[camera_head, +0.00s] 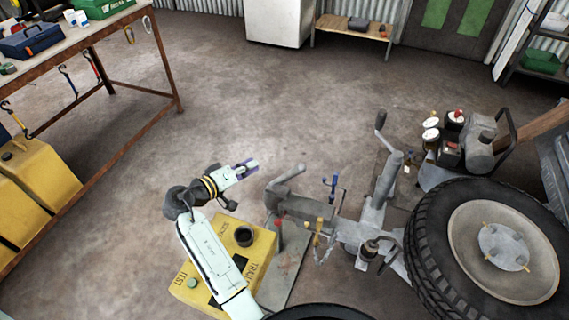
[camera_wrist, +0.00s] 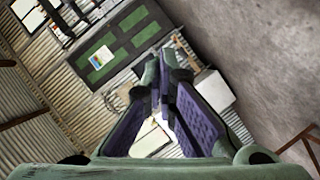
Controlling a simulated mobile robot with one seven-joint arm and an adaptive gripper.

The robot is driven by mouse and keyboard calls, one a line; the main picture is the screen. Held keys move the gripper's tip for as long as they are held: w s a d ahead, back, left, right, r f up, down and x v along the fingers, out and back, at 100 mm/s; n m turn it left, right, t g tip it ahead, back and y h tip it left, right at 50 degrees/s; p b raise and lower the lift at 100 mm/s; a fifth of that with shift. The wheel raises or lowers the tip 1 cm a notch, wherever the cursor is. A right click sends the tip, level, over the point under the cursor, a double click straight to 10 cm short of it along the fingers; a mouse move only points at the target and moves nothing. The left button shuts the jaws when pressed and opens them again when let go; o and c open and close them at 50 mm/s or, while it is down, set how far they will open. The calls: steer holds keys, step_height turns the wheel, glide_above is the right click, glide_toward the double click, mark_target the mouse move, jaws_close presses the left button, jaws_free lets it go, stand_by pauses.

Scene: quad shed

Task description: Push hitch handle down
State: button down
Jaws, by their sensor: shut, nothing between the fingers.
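My gripper (camera_head: 248,166) is at the end of my arm, left of the trailer hitch (camera_head: 345,230) in the head view. Its purple-padded fingers show close together in the wrist view (camera_wrist: 165,92), with nothing held. A grey bent lever (camera_head: 287,178) stands raised at the left end of the hitch, a little right of and below the gripper in the picture. It looks like the hitch handle, but I cannot be sure. The gripper appears apart from it. The hitch does not show in the wrist view, which faces the wall and doors.
A yellow box (camera_head: 215,262) lies under my arm. A jack with a crank (camera_head: 385,170), a large wheel (camera_head: 490,245) and a grey motor unit (camera_head: 480,135) stand to the right. A workbench (camera_head: 90,35) is at the left. The floor behind the gripper is clear.

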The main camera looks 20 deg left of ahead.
steer(key=shift+d+f, duration=0.1)
steer(key=shift+d, duration=0.05)
steer(key=b, duration=0.3)
glide_above(283, 177)
steer(key=f, duration=0.2)
steer(key=a+f, duration=0.1)
steer(key=f, duration=0.1)
steer(key=shift+f, duration=0.2)
steer(key=shift+s+d+f, duration=0.15)
steer(key=shift+d+f, duration=0.15)
steer(key=shift+d, duration=0.15)
